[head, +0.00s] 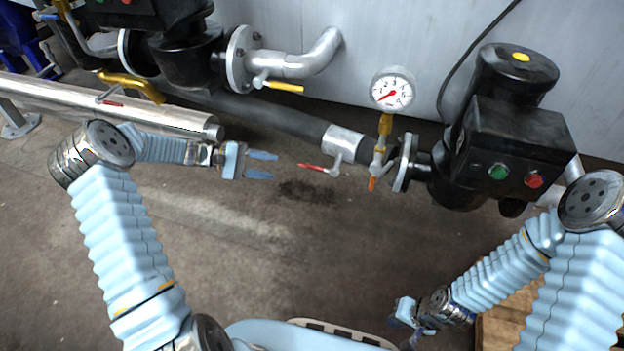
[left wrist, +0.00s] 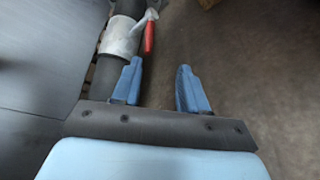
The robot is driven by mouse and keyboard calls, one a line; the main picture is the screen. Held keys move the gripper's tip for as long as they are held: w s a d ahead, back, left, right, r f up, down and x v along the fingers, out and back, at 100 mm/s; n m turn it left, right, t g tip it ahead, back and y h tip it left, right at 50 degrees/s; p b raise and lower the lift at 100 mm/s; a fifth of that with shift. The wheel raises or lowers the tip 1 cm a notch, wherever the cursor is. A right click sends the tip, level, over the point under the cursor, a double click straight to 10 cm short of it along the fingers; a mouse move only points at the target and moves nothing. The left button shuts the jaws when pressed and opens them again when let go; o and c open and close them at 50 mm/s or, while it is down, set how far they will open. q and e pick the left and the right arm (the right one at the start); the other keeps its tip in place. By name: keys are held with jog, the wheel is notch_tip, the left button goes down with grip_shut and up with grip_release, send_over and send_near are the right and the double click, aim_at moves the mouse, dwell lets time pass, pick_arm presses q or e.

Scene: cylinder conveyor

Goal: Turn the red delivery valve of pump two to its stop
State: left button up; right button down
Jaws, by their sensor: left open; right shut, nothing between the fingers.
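The red valve handle (head: 312,168) sticks out leftward from a silver valve body (head: 343,144) on the dark pipe by the right-hand pump (head: 500,130). The handle also shows in the left wrist view (left wrist: 149,38), beyond the fingertips and nearer the left one. My left gripper (head: 275,166) is open and empty, its fingers pointing at the handle's free end with a short gap between. Its two blue fingers show in the left wrist view (left wrist: 160,66). My right gripper (head: 407,322) is low in the head view, far from the valve; its fingers are hard to make out.
A pressure gauge (head: 392,91) stands over an orange-handled cock (head: 373,183) close right of the valve. A yellow handle (head: 285,87) is on the left-hand pump's outlet. A silver pipe (head: 150,115) lies behind my left arm. A wooden pallet (head: 505,325) is at lower right. Open floor lies below.

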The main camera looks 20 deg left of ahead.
aim_at(303, 166)
pick_arm(q)
jog(key=shift+h, duration=0.3)
jog(key=x, duration=0.8)
jog(key=w+r+b+x, duration=0.1)
jog(key=x, duration=0.3)
jog(key=shift+d, duration=0.2)
jog(key=shift+f, duration=0.1)
grip_shut()
